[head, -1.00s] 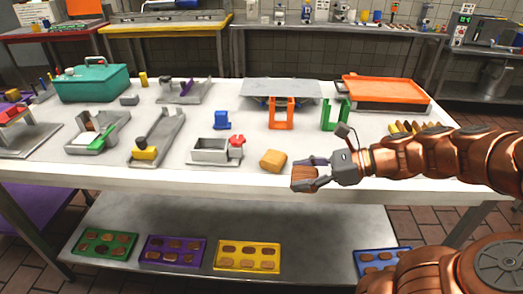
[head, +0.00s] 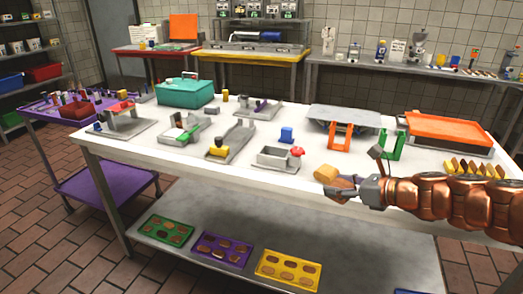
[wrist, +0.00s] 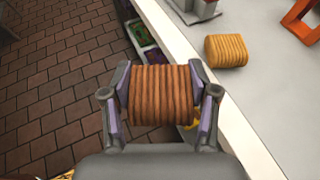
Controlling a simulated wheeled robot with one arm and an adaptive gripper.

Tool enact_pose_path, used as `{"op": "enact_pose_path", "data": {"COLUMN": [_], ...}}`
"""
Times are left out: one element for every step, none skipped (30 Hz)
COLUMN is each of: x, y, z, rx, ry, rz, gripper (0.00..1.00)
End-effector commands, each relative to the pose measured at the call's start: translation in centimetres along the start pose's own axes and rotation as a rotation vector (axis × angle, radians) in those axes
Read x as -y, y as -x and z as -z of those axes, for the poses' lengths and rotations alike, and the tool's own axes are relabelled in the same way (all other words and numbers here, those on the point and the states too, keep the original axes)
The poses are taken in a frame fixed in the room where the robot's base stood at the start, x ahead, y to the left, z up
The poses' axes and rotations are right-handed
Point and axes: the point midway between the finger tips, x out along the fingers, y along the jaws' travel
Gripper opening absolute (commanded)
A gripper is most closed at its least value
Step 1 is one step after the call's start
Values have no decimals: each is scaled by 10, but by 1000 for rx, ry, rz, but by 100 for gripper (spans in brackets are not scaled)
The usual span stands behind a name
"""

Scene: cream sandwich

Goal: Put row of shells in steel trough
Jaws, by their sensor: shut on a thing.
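My gripper (wrist: 162,95) is shut on a brown ridged block, a row of shells (wrist: 160,95), held across between both fingers in the wrist view. In the head view my gripper (head: 343,190) is at the table's front edge, and the held row is hard to make out there. A tan ridged block (head: 326,173) lies on the table just beyond my gripper; it also shows in the wrist view (wrist: 226,50), ahead and to the right. The steel trough (head: 277,158), an open grey box with a red knob, stands left of the tan block.
The white table (head: 240,185) holds a green frame (head: 391,146), an orange frame (head: 341,136) and a small blue piece (head: 287,135) behind. Colored trays (head: 287,268) lie on the lower shelf. A purple cart (head: 60,110) stands at the left, with open tiled floor before it.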

Motion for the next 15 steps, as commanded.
{"op": "enact_pose_path", "data": {"x": [2,5,9,12,14,18,20,23,25,27,28,30,31,32,34], "y": [-12,-18,-26,-32,-37,-44,-49,-54,-60,-64,-68,-72,-76,-79,-83], "z": [-6,-8,-11,-13,-15,-17,-18,-20,-21,-22,-23,-24,-25,-25,-26], "rx": [1,1,2,2,3,1,2,1,3,2,2,1,2,2,2], "ry": [-10,-18,-32,-41,-49,-59,-67,-76,-86,-93,-98,-106,-114,-119,-125], "rz": [22,45,70,94,112,140,157,179,199,218,232,254,267,280,299], "gripper": [25,25,25,25,25,25,25,25,25,25,25,25,25,25,25]}}
